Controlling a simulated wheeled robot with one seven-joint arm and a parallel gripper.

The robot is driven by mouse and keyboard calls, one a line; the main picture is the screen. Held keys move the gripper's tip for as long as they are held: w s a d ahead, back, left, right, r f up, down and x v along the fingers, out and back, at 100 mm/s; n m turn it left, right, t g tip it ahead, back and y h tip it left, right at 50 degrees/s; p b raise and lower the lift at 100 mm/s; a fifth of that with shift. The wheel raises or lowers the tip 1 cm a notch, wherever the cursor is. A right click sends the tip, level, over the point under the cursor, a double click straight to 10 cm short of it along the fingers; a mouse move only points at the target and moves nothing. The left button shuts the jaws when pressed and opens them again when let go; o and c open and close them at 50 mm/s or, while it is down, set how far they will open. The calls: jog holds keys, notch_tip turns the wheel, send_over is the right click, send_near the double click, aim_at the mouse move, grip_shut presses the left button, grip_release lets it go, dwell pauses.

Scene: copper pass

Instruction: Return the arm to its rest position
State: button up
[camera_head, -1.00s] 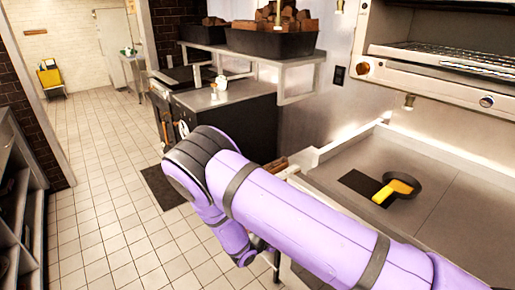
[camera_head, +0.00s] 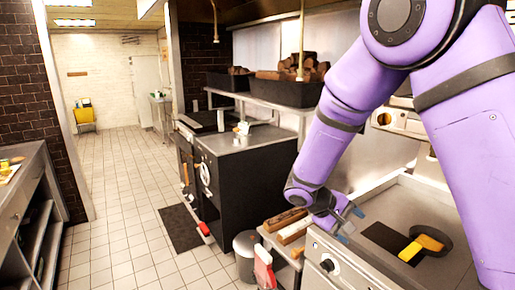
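My purple arm folds down from the upper right of the head view, with its elbow high. My gripper (camera_head: 350,225) hangs at the lower end, beside the front left corner of the steel counter (camera_head: 395,206). Its two blue-tipped fingers are spread apart, and I see nothing between them. Part of the counter is hidden behind my arm.
Wooden logs (camera_head: 285,219) lie on a low stand left of the gripper. A grey bin (camera_head: 246,252) stands on the floor nearby. A black stove (camera_head: 240,177) and a shelf with log trays (camera_head: 290,93) stand behind. The tiled floor (camera_head: 125,200) at left is clear.

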jog(key=s+d+r+m+t+y, duration=0.2)
jog(key=s+r+y, duration=0.3)
jog(key=s+r, duration=0.6)
jog(key=s+d+r+m+t+y, duration=0.3)
jog(key=s+d+r+y, duration=0.1)
jog(key=s+r, duration=0.7)
jog(key=shift+s+d+r+y, duration=0.3)
jog(key=shift+s+y, duration=0.1)
jog(key=shift+s, duration=1.4)
